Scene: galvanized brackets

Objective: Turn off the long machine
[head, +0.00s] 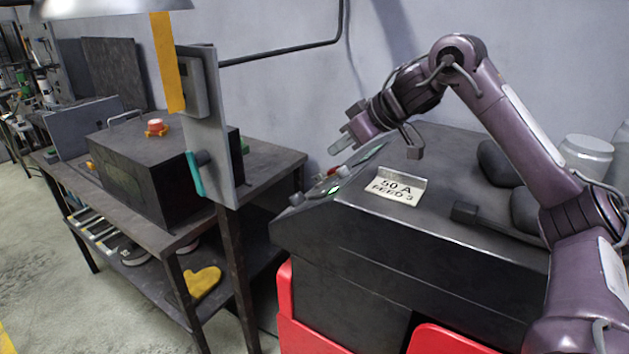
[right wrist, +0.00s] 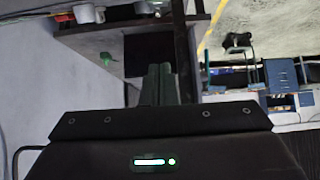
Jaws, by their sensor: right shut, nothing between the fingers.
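A long dark machine (head: 430,225) with red lower panels stands at the centre right of the head view. Its left end carries a small control area with a lit green element (head: 333,189) and a small red part (head: 333,171). A placard reading "50 A FEED 3" (head: 398,186) sits on its top. My right gripper (head: 338,146) is shut and empty, above and apart from the control area. Its closed fingers also show in the right wrist view (right wrist: 160,84). My left gripper is not in view.
A dark table (head: 262,160) to the left carries a dark box (head: 140,160) with a red button (head: 156,127). Dark rounded objects (head: 497,163) and a jar (head: 585,157) lie right.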

